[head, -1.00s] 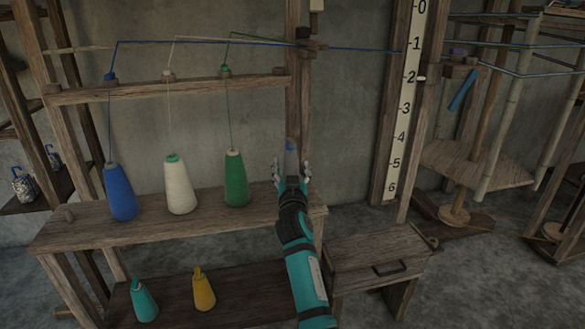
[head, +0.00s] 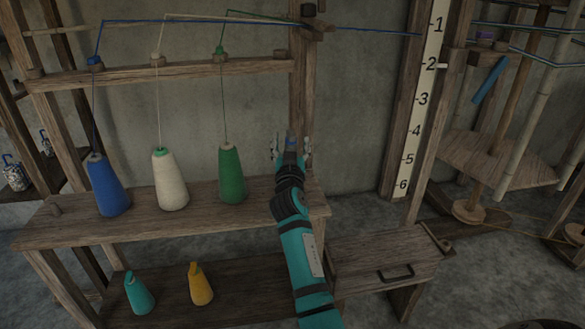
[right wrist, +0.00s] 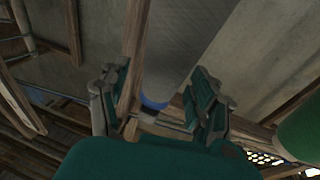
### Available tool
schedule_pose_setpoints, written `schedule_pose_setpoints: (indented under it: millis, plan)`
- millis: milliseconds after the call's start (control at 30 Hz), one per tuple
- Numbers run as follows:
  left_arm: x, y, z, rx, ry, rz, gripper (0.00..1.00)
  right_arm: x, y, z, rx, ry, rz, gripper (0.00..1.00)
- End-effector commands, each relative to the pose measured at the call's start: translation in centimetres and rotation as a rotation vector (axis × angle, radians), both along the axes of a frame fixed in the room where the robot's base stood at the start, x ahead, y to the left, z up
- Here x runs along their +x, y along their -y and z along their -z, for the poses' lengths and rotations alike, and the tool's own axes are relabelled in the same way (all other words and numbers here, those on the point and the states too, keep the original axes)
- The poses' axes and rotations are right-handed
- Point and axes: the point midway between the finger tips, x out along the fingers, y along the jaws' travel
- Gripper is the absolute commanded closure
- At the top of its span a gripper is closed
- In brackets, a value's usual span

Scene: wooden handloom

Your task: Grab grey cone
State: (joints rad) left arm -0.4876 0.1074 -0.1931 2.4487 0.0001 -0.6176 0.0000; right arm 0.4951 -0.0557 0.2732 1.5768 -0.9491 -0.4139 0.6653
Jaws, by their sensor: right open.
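The grey cone (head: 291,143) has a blue tip and is mostly hidden behind my right gripper in the head view. In the right wrist view the grey cone (right wrist: 183,45) fills the upper middle, with its blue-banded narrow end (right wrist: 153,103) between my fingers. My right gripper (head: 292,147) is open, with one finger on each side of the cone. In the right wrist view the gripper (right wrist: 160,100) shows no clear grip on it. My left gripper is not in view.
Blue (head: 107,187), white (head: 169,181) and green (head: 231,176) cones stand left of the gripper on the wooden shelf (head: 130,226). Teal (head: 138,293) and yellow (head: 200,285) cones stand lower. A small wooden bench (head: 385,255) is at right. Threads run overhead.

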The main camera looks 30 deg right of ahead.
Motion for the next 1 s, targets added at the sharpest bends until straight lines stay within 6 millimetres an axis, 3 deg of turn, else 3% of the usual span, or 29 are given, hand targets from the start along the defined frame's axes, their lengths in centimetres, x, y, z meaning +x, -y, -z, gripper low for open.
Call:
schedule_pose_setpoints:
  millis: [67,500,1000]
  plan:
    - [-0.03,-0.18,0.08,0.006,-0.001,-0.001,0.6,0.0,0.0,0.0,0.0,0.0,0.0,0.44]
    - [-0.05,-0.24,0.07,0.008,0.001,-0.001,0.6,-0.01,0.03,0.0,-0.001,-0.001,0.0,1.0]
    - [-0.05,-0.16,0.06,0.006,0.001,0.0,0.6,0.0,0.01,0.13,0.0,-0.002,0.0,1.0]
